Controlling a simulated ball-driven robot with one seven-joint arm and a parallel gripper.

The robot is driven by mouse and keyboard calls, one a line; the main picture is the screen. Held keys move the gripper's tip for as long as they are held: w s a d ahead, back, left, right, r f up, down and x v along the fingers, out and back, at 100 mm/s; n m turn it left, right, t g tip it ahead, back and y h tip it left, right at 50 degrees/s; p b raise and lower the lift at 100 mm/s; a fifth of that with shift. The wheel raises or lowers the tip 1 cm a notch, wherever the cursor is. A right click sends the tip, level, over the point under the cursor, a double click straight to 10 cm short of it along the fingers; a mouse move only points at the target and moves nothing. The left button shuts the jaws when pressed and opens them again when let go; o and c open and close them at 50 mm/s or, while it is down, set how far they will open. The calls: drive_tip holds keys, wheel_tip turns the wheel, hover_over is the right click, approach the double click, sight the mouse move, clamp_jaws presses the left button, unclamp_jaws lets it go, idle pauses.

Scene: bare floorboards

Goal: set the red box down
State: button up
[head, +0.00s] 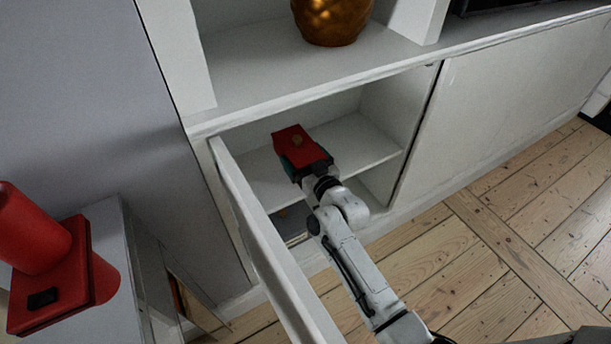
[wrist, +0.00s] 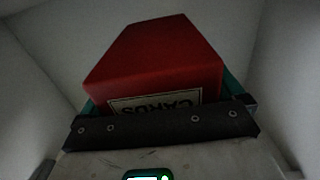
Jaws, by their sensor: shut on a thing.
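The red box (head: 296,143) is at the end of my arm, inside the open white cabinet over its inner shelf (head: 358,146). In the wrist view the red box (wrist: 160,62) fills the middle, with an upside-down label reading "CARDS" on its near face. My gripper (head: 307,163) is shut on it, with teal finger parts showing at both sides of the box in the wrist view. I cannot tell whether the box's underside touches the shelf, as the box and gripper hide it.
The cabinet door (head: 262,240) stands open left of my arm. A dark flat thing (head: 290,222) lies below the shelf. A gold vase (head: 331,20) stands on the ledge above. Red things (head: 50,275) sit on a side unit at left. Shelf to the right is clear.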

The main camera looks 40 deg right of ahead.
drive_tip(key=shift+w+d+f+b, duration=0.35)
drive_tip(key=shift+d+f+b, duration=0.15)
drive_tip(key=shift+f+b, duration=0.4)
drive_tip(key=shift+w+d+f+b, duration=0.3)
drive_tip(key=shift+d+f+b, duration=0.25)
drive_tip(key=shift+b, duration=0.5)
drive_tip(key=shift+w+d+f+b, duration=0.15)
drive_tip(key=shift+f+b, duration=1.2)
drive_tip(key=shift+f, duration=0.35)
drive_tip(key=shift+f, duration=0.15)
drive_tip(key=o, duration=0.7)
drive_tip(key=shift+r, duration=0.2)
